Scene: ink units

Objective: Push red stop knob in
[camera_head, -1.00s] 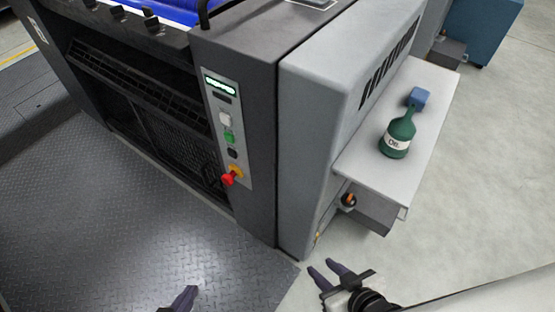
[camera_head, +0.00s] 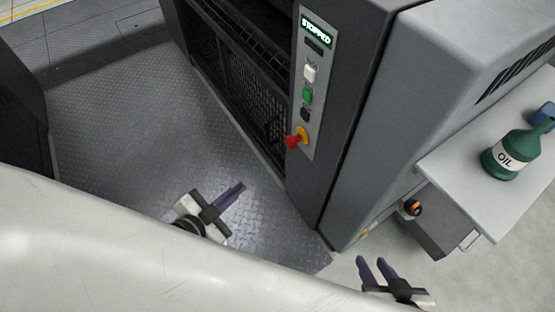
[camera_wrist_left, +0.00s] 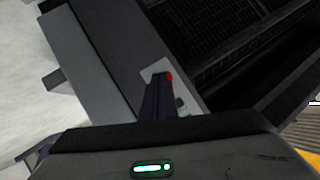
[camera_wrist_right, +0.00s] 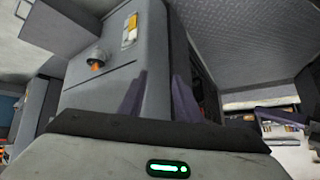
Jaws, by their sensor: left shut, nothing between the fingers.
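The red stop knob (camera_head: 292,142) sits on an orange-yellow base at the bottom of the grey control panel (camera_head: 313,72) on the dark machine. Its display reads STOPPED. My left gripper (camera_head: 240,188) is shut and empty, below and left of the knob and apart from it, with its fingers pointing up and right. In the left wrist view, a small part of the red knob (camera_wrist_left: 169,76) shows just beyond the fingertips; the rest is hidden. My right gripper (camera_head: 370,262) is open and empty near the bottom of the head view, below the grey cabinet.
White, green and black buttons (camera_head: 307,95) sit above the knob. A side shelf (camera_head: 465,185) at right carries a green oil bottle (camera_head: 512,152) and a blue block. An orange-tipped black fitting (camera_head: 411,208) sticks out below it. The diamond-plate floor (camera_head: 130,120) in front is clear.

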